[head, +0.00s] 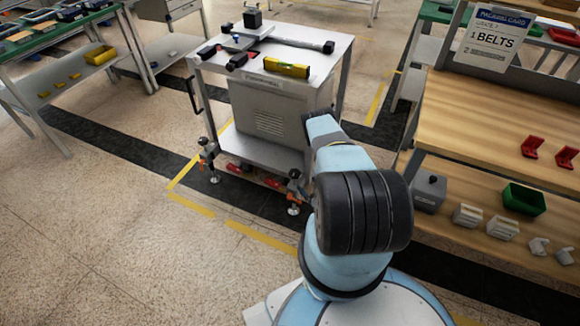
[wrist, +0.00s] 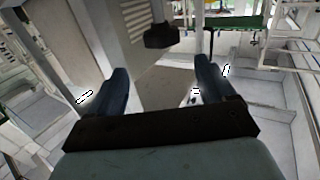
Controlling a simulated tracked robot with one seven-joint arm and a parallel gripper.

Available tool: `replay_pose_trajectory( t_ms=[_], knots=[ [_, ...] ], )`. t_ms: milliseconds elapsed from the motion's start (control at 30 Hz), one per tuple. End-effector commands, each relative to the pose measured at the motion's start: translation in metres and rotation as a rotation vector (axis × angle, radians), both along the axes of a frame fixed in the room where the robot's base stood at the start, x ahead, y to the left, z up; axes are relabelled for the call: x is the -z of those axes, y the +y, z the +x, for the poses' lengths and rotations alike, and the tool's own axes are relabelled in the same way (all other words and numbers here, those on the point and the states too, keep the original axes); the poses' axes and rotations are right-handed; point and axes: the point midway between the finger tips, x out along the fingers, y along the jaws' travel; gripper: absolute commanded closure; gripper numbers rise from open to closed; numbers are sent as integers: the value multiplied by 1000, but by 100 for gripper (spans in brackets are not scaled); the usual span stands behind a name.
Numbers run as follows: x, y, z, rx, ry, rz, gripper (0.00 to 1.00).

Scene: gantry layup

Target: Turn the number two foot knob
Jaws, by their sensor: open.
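A white cart (head: 272,162) stands ahead in the head view. It has a levelling foot with a dark knob at its near left corner (head: 207,150) and another at its near right corner (head: 294,177). I cannot read any number on them. My gripper (wrist: 163,78) is open, with nothing held, its two dark fingers spread in the wrist view. A dark block (wrist: 160,37) shows beyond and between the fingertips, apart from them; I cannot tell if it is a foot knob. In the head view my arm's end lies beside the cart's right side.
A yellow level (head: 287,68) and a long dark-ended tool (head: 300,44) lie on the cart top. A wooden workbench (head: 480,125) with a green bin (head: 523,199) stands close on the right. Floor left of the cart is clear.

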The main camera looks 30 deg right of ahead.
Motion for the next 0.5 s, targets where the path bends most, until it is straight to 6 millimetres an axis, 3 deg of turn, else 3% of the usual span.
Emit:
replay_pose_trajectory(
  t_ms=[100, 233, 500],
  knots=[
    [10, 1, -19, 3, -13, 15, 17],
    [12, 0, -22, 6, -20, 20, 17],
    [12, 4, 12, 7, -23, 21, 17]
  ],
)
